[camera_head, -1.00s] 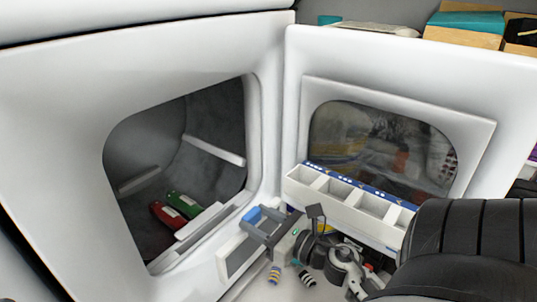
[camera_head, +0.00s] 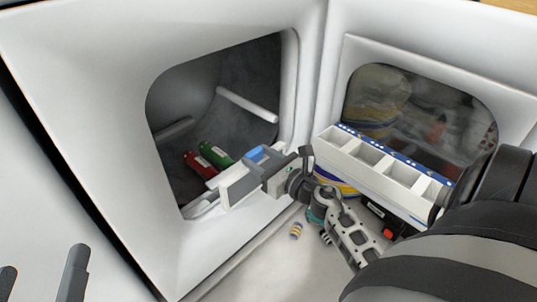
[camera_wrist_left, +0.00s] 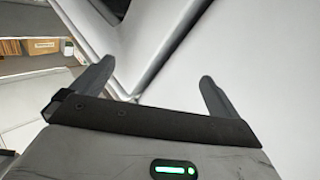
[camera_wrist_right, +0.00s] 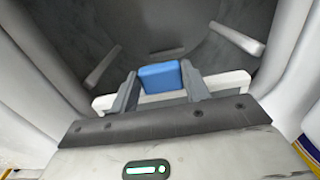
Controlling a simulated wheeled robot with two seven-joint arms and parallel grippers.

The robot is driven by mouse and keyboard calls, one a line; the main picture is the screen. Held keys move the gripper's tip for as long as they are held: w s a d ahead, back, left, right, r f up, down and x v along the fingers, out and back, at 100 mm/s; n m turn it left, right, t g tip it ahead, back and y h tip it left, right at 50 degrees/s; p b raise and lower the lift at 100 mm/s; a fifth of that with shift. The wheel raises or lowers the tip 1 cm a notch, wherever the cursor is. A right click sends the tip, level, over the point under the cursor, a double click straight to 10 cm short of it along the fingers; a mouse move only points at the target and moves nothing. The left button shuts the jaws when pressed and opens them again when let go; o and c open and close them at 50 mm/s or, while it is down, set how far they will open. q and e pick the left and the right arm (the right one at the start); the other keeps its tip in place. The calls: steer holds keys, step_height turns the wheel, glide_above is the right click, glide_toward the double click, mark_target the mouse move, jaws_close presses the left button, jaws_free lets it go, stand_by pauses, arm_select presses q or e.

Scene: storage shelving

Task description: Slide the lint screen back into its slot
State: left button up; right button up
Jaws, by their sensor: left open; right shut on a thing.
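The lint screen (camera_head: 237,186) is a pale flat frame with a blue grip (camera_head: 255,153). My right gripper (camera_head: 272,168) is shut on it and holds it upright at the lower right edge of the dryer's opening. In the right wrist view the blue grip (camera_wrist_right: 160,77) sits between the fingers, with the white frame (camera_wrist_right: 228,84) behind them. The slot appears to lie along the opening's lower lip (camera_head: 203,206); the screen hides part of it, and I cannot tell whether the screen is inside it. My left gripper (camera_head: 42,276) is open and empty at the lower left, away from the screen.
A red object (camera_head: 199,164) and a green object (camera_head: 214,154) lie inside the drum. The open door (camera_head: 335,60) stands at the right, with a white compartment tray (camera_head: 372,168) before it. A small striped item (camera_head: 296,230) lies on the pale surface below my right arm.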

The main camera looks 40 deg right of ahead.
steer(key=shift+w+r, duration=0.1)
steer(key=shift+w, duration=0.75)
steer(key=shift+w+a, duration=0.15)
steer(key=shift+w, duration=1)
arm_select(q)
steer(key=shift+w+a+r+m+t+h+b, duration=0.15)
steer(key=shift+r+m+t+h+b, duration=0.55)
steer(key=shift+r+m, duration=0.5)
steer(key=shift+w+a+r+m+t+h+b, duration=0.1)
steer(key=shift+r+m+t+h+b, duration=0.6)
steer(key=shift+r+m, duration=0.5)
arm_select(e)
steer(key=shift+w+a+f, duration=0.15)
steer(key=shift+w+f, duration=1.4)
steer(key=shift+w, duration=0.2)
arm_select(q)
steer(key=shift+r, duration=0.2)
steer(key=shift+f+n, duration=0.15)
steer(key=shift+n, duration=0.15)
arm_select(e)
steer(key=shift+f, duration=0.1)
